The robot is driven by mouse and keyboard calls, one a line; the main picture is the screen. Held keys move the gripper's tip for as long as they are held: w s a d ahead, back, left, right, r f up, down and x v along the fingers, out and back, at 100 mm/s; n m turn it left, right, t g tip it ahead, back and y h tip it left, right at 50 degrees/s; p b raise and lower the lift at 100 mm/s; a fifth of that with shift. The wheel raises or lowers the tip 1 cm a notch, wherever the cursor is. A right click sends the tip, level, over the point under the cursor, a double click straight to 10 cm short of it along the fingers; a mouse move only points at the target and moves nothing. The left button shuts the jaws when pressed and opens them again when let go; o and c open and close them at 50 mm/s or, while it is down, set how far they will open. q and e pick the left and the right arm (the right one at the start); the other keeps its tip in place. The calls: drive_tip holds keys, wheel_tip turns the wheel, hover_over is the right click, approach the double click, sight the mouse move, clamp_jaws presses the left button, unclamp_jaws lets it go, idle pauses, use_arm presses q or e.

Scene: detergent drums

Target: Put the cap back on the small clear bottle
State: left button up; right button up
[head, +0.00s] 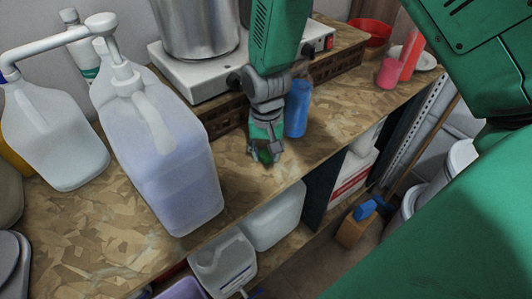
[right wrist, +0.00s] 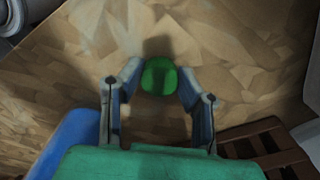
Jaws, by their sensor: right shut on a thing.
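My right gripper (head: 264,150) points down just above the front part of the wooden worktop (head: 90,235). It is shut on a small green cap (head: 266,157). In the right wrist view, the green cap (right wrist: 160,77) is a round piece between the two fingertips, with its shadow on the board beyond it. I cannot tell whether it touches the worktop. I cannot make out a small clear bottle in either view. My left gripper is not in view.
A blue cup (head: 297,108) stands close behind the right gripper. A large clear jug (head: 165,165) with a pump stands to the left. A white hotplate (head: 190,75) carrying a steel pot (head: 200,28) is behind. The worktop's front edge is close, with white canisters (head: 275,215) below.

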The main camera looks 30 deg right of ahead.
sight(265, 155)
drive_tip(key=shift+w+a+r, duration=0.1)
drive_tip(key=shift+r, duration=0.35)
wheel_tip(265, 155, up, 8)
drive_tip(key=shift+a+f, duration=0.1)
drive_tip(key=shift+a, duration=0.05)
drive_tip(key=shift+r, duration=0.65)
